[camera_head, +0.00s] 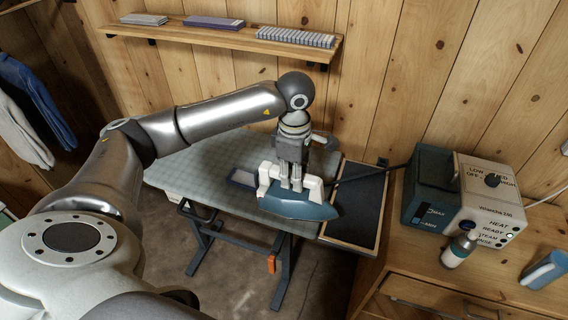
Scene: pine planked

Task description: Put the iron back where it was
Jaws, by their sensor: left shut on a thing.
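The iron (312,208) has a blue-grey body and a white handle, with its nose pointing right. My left gripper (291,186) comes down from above and is shut on the iron's handle. The iron is over the right end of the checked ironing board (218,128), close to the dark rest tray (352,222) with a wooden edge. I cannot tell whether its sole touches the surface below. My right gripper is not in view.
A steam station (434,195) with a white control face stands on the wooden cabinet (400,258) at right. A dark hose runs from it towards the iron. A wall shelf (225,38) hangs behind.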

